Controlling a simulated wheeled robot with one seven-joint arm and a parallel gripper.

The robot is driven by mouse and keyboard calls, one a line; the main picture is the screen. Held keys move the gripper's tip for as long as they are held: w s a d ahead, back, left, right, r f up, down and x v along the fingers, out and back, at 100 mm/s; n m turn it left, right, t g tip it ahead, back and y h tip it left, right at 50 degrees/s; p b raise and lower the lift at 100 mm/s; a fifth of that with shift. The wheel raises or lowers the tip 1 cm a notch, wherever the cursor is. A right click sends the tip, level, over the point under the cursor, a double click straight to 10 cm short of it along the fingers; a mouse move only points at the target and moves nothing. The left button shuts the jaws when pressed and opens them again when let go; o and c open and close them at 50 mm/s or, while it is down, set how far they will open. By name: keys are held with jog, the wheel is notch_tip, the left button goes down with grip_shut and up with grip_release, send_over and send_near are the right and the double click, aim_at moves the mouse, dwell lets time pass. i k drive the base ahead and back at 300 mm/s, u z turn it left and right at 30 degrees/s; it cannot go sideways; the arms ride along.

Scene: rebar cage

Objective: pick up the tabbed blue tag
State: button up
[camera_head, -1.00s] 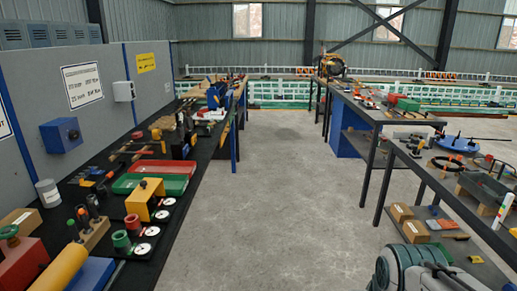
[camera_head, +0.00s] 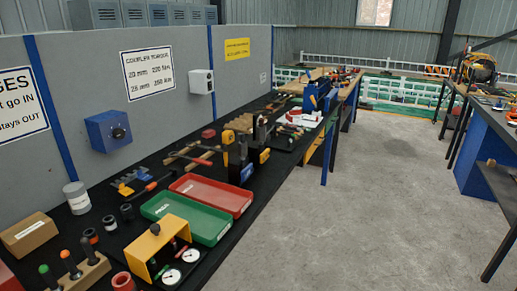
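Small blue and yellow pieces (camera_head: 123,188) lie on the black bench top, left of the green tray. They are too small to tell whether one is the tabbed blue tag, and I cannot pick out that tag for certain anywhere else. My gripper is not in view.
The long black bench (camera_head: 238,229) runs along a grey partition. On it are a green tray (camera_head: 210,232), a red tray (camera_head: 228,191), a yellow bracket (camera_head: 150,245) by dial gauges, a cardboard box (camera_head: 28,236) and a white jar (camera_head: 76,199). Concrete floor (camera_head: 345,205) is clear to the right.

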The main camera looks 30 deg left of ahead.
aim_at(144, 177)
jog(key=u, duration=0.25)
jog(key=i, duration=1.5)
jog(key=u, duration=1.5)
jog(key=i, duration=0.75)
jog(key=u, duration=1.15)
jog(key=i, duration=0.45)
jog(key=u, duration=0.3)
